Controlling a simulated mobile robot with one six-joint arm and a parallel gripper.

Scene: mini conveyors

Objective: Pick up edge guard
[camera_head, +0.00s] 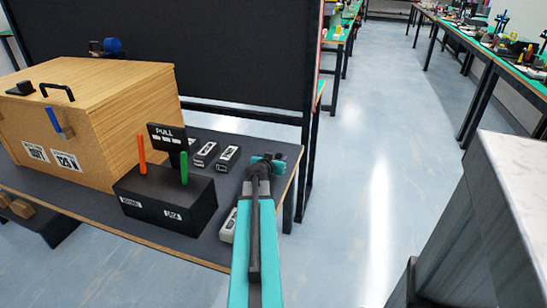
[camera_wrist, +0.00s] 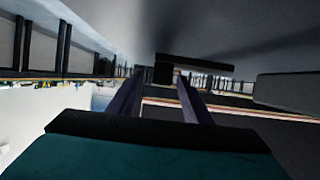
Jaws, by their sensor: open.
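My gripper (camera_head: 274,160) is at the end of my teal arm, over the right end of the dark table in the head view. In the wrist view its two dark fingers (camera_wrist: 158,88) stand apart. A dark bar (camera_wrist: 205,62) with a short block under it shows by the fingertips; I cannot tell whether it touches them. I cannot tell for sure which thing is the edge guard. Two small grey-and-black pieces with labels (camera_head: 228,157) (camera_head: 205,153) lie left of my gripper. A pale piece (camera_head: 228,226) lies beside my arm, partly hidden.
A black panel stands behind. A pale counter (camera_head: 515,190) is at right. Open floor (camera_head: 385,170) lies between.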

